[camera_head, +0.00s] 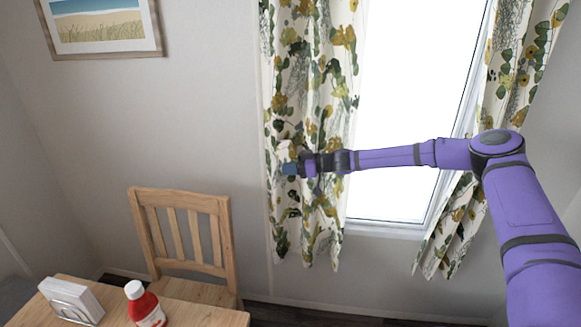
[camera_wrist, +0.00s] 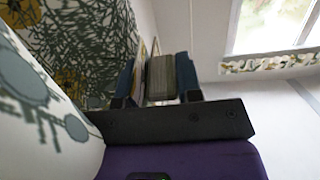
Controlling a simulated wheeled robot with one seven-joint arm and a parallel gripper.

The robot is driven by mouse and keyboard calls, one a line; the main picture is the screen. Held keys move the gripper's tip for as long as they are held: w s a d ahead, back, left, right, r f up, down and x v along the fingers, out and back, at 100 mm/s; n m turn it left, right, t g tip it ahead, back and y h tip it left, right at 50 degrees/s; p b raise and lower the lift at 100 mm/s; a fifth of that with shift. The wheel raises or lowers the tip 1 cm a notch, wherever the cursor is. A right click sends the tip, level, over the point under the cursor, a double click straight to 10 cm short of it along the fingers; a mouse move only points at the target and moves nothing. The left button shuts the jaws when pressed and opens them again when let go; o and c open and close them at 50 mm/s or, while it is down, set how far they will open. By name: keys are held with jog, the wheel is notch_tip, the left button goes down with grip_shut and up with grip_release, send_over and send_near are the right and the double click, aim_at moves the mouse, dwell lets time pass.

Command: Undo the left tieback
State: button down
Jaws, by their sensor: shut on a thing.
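The left curtain (camera_head: 311,60), white with green and mustard leaves, hangs nearly straight down at the left of the window; it also fills the left of the wrist view (camera_wrist: 75,40). My gripper (camera_head: 290,169) is in front of this curtain at its left edge, at about mid-height. In the wrist view, its blue fingers are shut on a grey-green banded piece, seemingly the left tieback (camera_wrist: 161,76). The rest of the tieback, and whether it is joined to the wall, cannot be made out. The arm hides part of the curtain.
The bright window (camera_head: 405,100) and right curtain (camera_head: 505,75) are behind my arm. A wooden chair (camera_head: 182,225) stands at lower left, by a table (camera_head: 205,315) with a red bottle (camera_head: 146,307) and napkin holder (camera_head: 72,302). A picture (camera_head: 103,25) hangs above.

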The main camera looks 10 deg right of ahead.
jog(key=shift+s+a+f, duration=0.2)
jog(key=shift+s, duration=0.1)
jog(key=c, duration=0.9)
grip_release()
jog(key=shift+o, duration=0.2)
jog(key=shift+w+r, duration=0.1)
jog(key=shift+d, duration=0.3)
jog(key=v, duration=1)
jog(key=shift+d, duration=0.2)
jog(key=shift+a, duration=0.1)
